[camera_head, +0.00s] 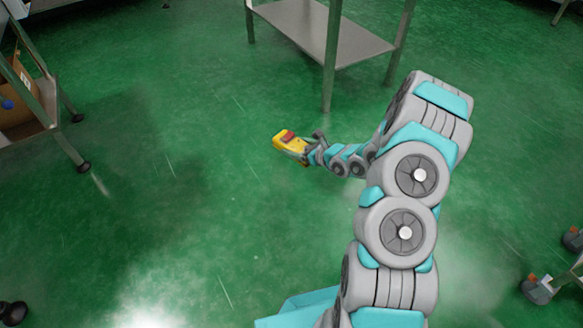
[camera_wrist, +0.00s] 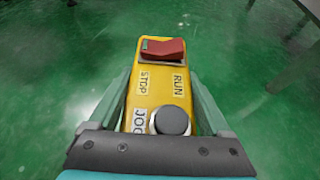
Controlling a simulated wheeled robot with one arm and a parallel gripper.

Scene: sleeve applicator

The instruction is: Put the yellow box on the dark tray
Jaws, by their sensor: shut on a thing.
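The yellow box (camera_head: 289,142) shows in the head view at the end of my arm, above the green floor. In the wrist view the yellow box (camera_wrist: 160,86) has a red rocker switch, a dark round knob and the labels STOP, RUN and part of JOG. My gripper (camera_wrist: 162,105) is shut on it, with one finger along each side. The near end of the box is hidden behind the gripper's base. In the head view my gripper (camera_head: 305,150) is small, at the box's right. No dark tray can be made out in either view.
A metal table with a lower shelf (camera_head: 310,25) stands beyond the arm at the top. A wheeled rack (camera_head: 50,110) with a cardboard box (camera_head: 15,95) is at the left. Casters (camera_head: 538,288) show at the lower right. The floor between is clear.

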